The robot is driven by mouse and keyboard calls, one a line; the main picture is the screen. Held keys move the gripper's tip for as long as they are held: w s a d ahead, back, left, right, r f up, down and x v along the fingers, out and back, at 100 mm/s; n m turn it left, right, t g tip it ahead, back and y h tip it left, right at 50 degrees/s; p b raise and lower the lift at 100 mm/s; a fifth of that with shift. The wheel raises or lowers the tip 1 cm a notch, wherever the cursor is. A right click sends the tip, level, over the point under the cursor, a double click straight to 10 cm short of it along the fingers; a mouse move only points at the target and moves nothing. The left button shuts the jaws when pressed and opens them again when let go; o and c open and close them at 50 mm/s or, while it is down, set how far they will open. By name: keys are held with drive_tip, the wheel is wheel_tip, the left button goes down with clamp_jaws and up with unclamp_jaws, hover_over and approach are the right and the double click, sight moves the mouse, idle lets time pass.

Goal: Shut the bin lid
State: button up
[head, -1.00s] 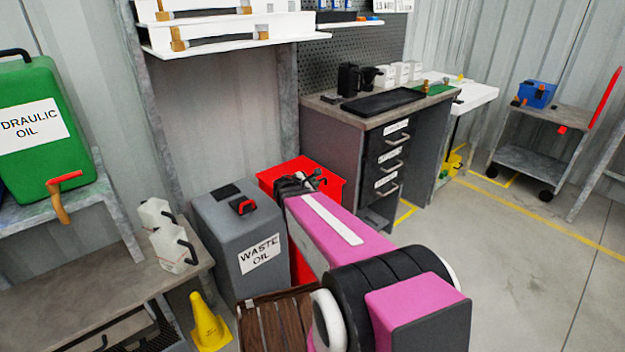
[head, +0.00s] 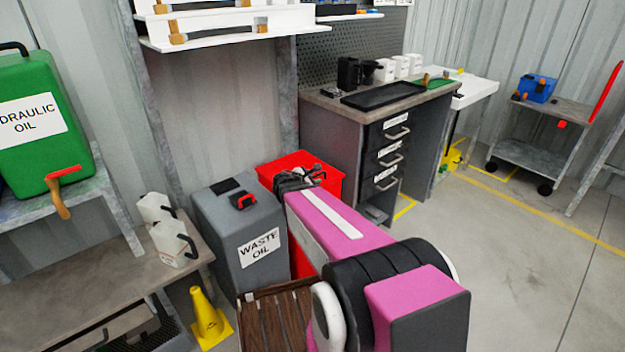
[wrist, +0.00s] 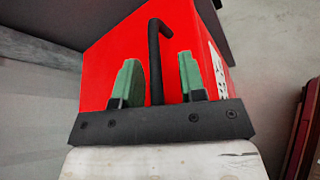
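The red bin (head: 325,182) stands on the floor between the grey waste oil container and the workbench. My arm hides much of its front, and I cannot clearly tell its lid from its body. My gripper (head: 306,174) is at the bin's near side in the head view. In the wrist view my gripper (wrist: 158,82) has its two green fingers apart. A black bent handle (wrist: 154,60) stands upright between them in the picture, in front of the red surface of the bin (wrist: 105,65). I see no finger touching the handle.
The grey waste oil container (head: 225,220) stands close left of my arm. A yellow cone (head: 208,322) and a wooden crate (head: 280,325) are at the front. The workbench with drawers (head: 335,135) is behind right. The floor (head: 535,270) at right is clear.

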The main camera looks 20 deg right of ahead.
drive_tip(key=shift+r, duration=0.1)
drive_tip(key=v, duration=1)
drive_tip(key=shift+s+a+r, duration=0.1)
drive_tip(key=shift+s+a, duration=0.15)
drive_tip(key=shift+a, duration=0.05)
drive_tip(key=shift+s+d+f+m, duration=0.15)
drive_tip(key=shift+f+m, duration=0.1)
drive_tip(key=shift+m, duration=0.05)
drive_tip(key=s+a+f+m+g+y, duration=0.3)
drive_tip(key=s+f+m+g+y, duration=0.4)
drive_tip(key=m, duration=1.1)
drive_tip(key=shift+s+f+g+y, duration=0.3)
drive_tip(key=shift+s+f+y, duration=0.85)
drive_tip(key=shift+y, duration=1.25)
drive_tip(key=shift+s+a+r, duration=0.15)
drive_tip(key=shift+s+r, duration=0.05)
